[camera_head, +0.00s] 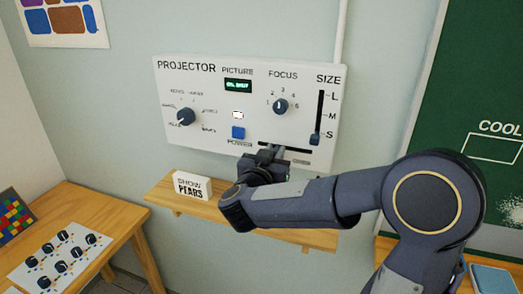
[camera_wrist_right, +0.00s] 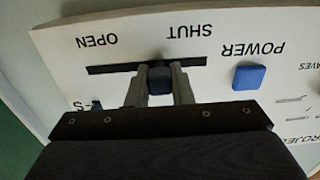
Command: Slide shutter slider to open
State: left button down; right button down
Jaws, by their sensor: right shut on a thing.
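The shutter slider (camera_wrist_right: 160,78) is a small dark knob on a black horizontal slot (camera_wrist_right: 108,69) at the bottom of the white projector panel (camera_head: 200,90). In the right wrist view the panel appears upside down, with OPEN at the left and SHUT at the right. The knob sits past the middle of the slot, toward the SHUT end. My right gripper (camera_head: 266,152) reaches the slot from below; its two fingers (camera_wrist_right: 161,88) are shut on the knob, one on each side. In the head view the gripper hides the knob. My left gripper is out of view.
The blue POWER button (camera_head: 238,132) is left of the slot, and the SIZE slider (camera_head: 315,138) is above its right end. A wooden shelf (camera_head: 155,193) with a SNOW PEARS sign (camera_head: 192,187) lies below. A table (camera_head: 60,205) stands at lower left.

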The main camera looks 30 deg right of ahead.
jog(key=s+d, duration=0.4)
jog(key=s, duration=0.1)
jog(key=shift+s+d+p, duration=0.15)
jog(key=shift+d+p, duration=0.15)
jog(key=c, duration=1.3)
grip_release()
jog(key=shift+s+d, duration=0.1)
jog(key=shift+s, duration=0.05)
jog(key=shift+a, duration=0.25)
jog(key=b, duration=0.1)
send_near(305, 150)
jog(key=shift+v, duration=0.8)
